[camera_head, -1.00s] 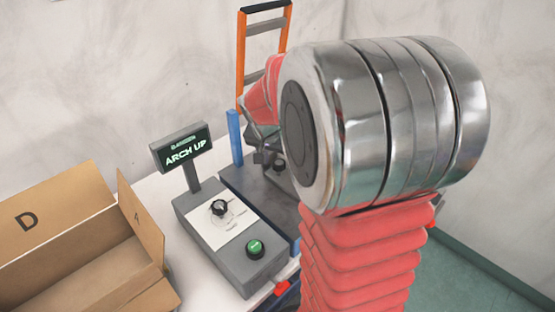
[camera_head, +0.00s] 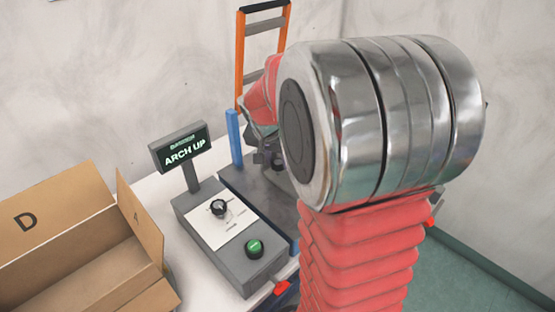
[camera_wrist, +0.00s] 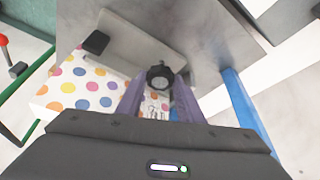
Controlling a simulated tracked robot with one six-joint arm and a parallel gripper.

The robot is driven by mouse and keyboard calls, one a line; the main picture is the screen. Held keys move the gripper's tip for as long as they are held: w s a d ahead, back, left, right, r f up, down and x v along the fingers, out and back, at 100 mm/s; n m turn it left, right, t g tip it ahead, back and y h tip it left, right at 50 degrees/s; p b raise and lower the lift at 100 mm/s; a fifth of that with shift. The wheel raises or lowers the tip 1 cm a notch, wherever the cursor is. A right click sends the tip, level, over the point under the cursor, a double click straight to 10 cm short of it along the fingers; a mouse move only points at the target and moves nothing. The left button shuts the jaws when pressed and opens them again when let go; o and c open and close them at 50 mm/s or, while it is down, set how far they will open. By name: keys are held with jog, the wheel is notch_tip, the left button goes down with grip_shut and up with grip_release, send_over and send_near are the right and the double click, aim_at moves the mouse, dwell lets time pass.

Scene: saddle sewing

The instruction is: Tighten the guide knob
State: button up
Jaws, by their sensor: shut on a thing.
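The guide knob (camera_wrist: 160,77) is a round black knob with a grey face, at the middle of the wrist view. My gripper (camera_wrist: 158,88) has its two purple-grey fingers at the knob's near side, shut on it. In the head view my red and metal arm hides most of the gripper and the knob. A grey metal guide part lies behind the knob in the wrist view.
A control box (camera_head: 236,232) with a dial and green button stands on the white table. Its display (camera_head: 181,150) reads "ARCH UP". An open cardboard box (camera_head: 70,235) marked D is at left. Polka-dot fabric (camera_wrist: 85,85) lies beside the knob. A blue post (camera_head: 234,137) stands nearby.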

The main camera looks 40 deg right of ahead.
jog(key=shift+m, duration=0.4)
jog(key=m, duration=0.1)
jog(key=m+g, duration=0.1)
jog(key=m, duration=0.1)
jog(key=shift+w+a+h, duration=0.15)
jog(key=shift+w+h, duration=0.05)
jog(key=shift+h, duration=0.1)
jog(key=shift+w+m+g, duration=0.15)
jog(key=shift+m+g, duration=0.75)
jog(key=shift+m, duration=0.9)
jog(key=o, duration=1.1)
jog(key=shift+c, duration=0.2)
jog(key=v, duration=1.3)
jog(key=shift+a+r, duration=0.3)
